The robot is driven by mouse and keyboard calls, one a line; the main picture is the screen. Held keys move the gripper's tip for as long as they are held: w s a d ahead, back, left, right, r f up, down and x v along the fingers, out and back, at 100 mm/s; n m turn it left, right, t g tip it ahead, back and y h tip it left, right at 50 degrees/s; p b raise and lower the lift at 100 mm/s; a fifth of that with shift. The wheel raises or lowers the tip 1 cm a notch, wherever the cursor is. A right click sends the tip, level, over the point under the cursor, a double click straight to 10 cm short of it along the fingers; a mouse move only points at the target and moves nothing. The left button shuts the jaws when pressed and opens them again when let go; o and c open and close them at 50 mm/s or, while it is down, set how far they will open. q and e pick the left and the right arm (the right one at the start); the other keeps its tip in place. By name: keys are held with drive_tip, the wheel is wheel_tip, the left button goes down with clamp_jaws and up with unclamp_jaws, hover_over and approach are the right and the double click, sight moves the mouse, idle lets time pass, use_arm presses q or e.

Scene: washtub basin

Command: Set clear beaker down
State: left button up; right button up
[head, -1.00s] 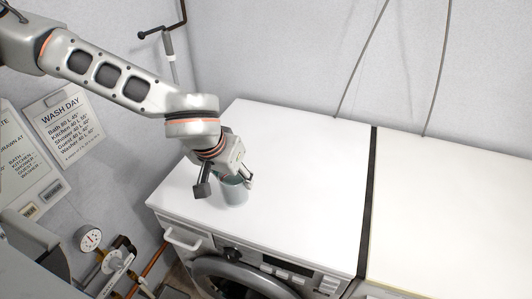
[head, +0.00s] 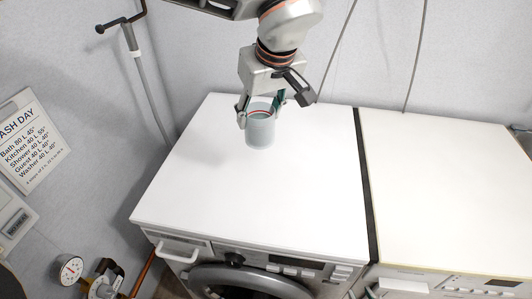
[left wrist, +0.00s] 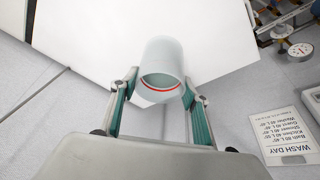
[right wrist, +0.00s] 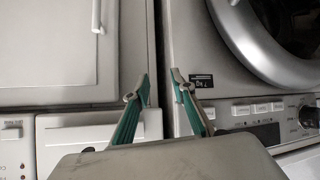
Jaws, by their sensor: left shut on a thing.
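The clear beaker (head: 260,130) is a pale, see-through cup with a red line near its rim. My left gripper (head: 262,108) is shut on it near the rim, over the back part of the white washer top (head: 220,190). The beaker looks upright; I cannot tell if its base touches the top. In the left wrist view the beaker (left wrist: 162,70) sits between the two fingertips. My right gripper (right wrist: 160,88) shows only in the right wrist view, open and empty, in front of the machine fronts.
A second white top (head: 450,190) stands to the right, past a dark gap (head: 367,190). A grey pipe (head: 145,80) runs down the wall at the left. A gauge (head: 70,268) is at lower left. The washer top around the beaker is clear.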

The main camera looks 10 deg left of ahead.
use_arm(q)
drive_tip(key=s+d+r+n, duration=0.3)
drive_tip(key=s+d, duration=0.1)
drive_tip(key=d, duration=0.6)
drive_tip(key=shift+g+y, duration=0.3)
drive_tip(key=shift+g, duration=0.1)
drive_tip(key=shift+d+f+b, duration=0.15)
drive_tip(key=shift+d+f, duration=0.05)
drive_tip(key=shift+f, duration=4.8)
drive_tip(key=shift+d+f+b, duration=0.15)
drive_tip(key=shift+f, duration=4.85)
use_arm(e)
drive_tip(key=shift+w+a, duration=0.15)
drive_tip(key=shift+a, duration=0.3)
use_arm(q)
drive_tip(key=o, duration=1.4)
drive_tip(key=shift+f, duration=0.15)
use_arm(e)
drive_tip(key=shift+f, duration=0.2)
